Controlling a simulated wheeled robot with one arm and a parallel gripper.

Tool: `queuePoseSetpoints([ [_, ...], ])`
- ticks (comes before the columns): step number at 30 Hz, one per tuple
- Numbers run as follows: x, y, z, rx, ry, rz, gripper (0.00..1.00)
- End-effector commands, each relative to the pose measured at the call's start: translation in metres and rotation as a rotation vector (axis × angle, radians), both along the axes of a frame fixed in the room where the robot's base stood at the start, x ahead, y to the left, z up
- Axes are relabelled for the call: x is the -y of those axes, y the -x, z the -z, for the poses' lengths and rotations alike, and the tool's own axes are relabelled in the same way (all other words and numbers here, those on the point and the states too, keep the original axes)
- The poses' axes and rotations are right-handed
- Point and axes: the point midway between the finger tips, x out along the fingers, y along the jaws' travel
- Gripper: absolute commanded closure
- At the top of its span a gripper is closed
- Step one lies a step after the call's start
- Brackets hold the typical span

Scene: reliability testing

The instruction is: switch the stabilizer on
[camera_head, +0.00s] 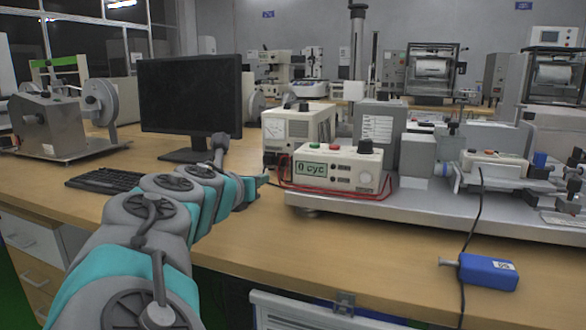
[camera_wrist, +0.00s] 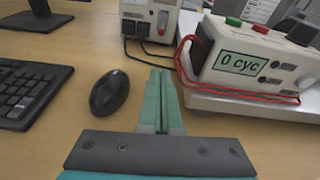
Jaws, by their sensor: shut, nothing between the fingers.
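The stabilizer appears to be the cream box with a dial meter (camera_head: 290,126), standing on the table behind the counter unit. In the wrist view its lower front (camera_wrist: 148,22) shows at the top, with a small red switch (camera_wrist: 163,22) and dark cables at its base. I cannot tell the switch's position. My gripper (camera_head: 264,180) has its teal fingers together and empty, low over the table in front of the stabilizer. In the wrist view the fingertips (camera_wrist: 161,73) point toward the stabilizer and stay apart from it.
The counter unit (camera_head: 340,168), reading "0 cyc", sits on a metal base to the right, with red wires (camera_wrist: 240,91) beside my fingers. A mouse (camera_wrist: 110,93) and keyboard (camera_wrist: 30,88) lie left. A monitor (camera_head: 190,95) stands behind. A blue box (camera_head: 488,271) lies front right.

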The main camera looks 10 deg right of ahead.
Motion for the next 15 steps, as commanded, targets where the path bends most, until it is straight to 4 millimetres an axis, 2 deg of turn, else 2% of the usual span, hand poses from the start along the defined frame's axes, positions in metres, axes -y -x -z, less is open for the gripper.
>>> queuePoseSetpoints([
  [10, 0.001, -0.002, 0.001, 0.0, -0.001, 0.0, 1.0],
  [15, 0.009, -0.015, 0.005, -0.001, -0.001, 0.002, 1.0],
])
